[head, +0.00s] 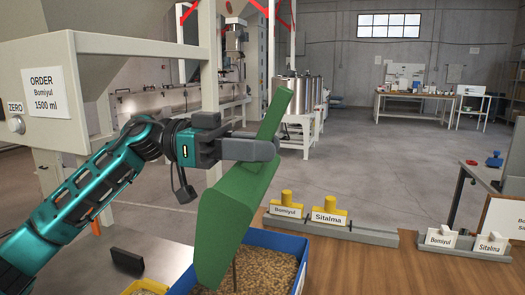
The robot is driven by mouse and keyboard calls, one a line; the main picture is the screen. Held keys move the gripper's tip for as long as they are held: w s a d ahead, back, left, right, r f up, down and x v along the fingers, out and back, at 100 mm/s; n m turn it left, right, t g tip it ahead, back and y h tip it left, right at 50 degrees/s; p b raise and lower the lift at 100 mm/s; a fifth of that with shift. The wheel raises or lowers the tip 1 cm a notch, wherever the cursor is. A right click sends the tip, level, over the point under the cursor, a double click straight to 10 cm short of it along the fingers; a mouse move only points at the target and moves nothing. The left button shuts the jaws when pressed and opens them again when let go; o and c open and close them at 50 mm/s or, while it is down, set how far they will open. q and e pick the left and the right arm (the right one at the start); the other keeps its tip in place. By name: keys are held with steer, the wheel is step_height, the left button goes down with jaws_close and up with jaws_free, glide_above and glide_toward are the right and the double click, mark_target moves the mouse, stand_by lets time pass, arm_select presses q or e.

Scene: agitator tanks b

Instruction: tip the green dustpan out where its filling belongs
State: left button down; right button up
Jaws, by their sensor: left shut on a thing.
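My left gripper (262,148) is shut on the handle of the green dustpan (232,208). The dustpan is tilted steeply, handle up and wide end down, above a blue bin (279,240). The bin holds brown granules (265,268). A thin dark streak shows below the dustpan's lower edge; I cannot tell whether it is falling filling. The inside of the dustpan is hidden from this side. A yellow bin (133,287) with pale filling is partly in view at the bottom left. My right gripper is not in view.
An order sign (44,92) reads "Bomiyul 1500 ml". White Bomiyul (441,237) and Sitalma (489,243) tags stand to the right. The wooden table (370,270) is clear in front.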

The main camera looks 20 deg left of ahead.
arm_select(q)
steer(key=a, duration=0.1)
steer(key=a+h+b, duration=0.2)
steer(key=shift+s+a+r+t, duration=0.2)
steer(key=shift+s+a+t, duration=0.1)
steer(key=shift+a, duration=0.1)
stand_by(0.6)
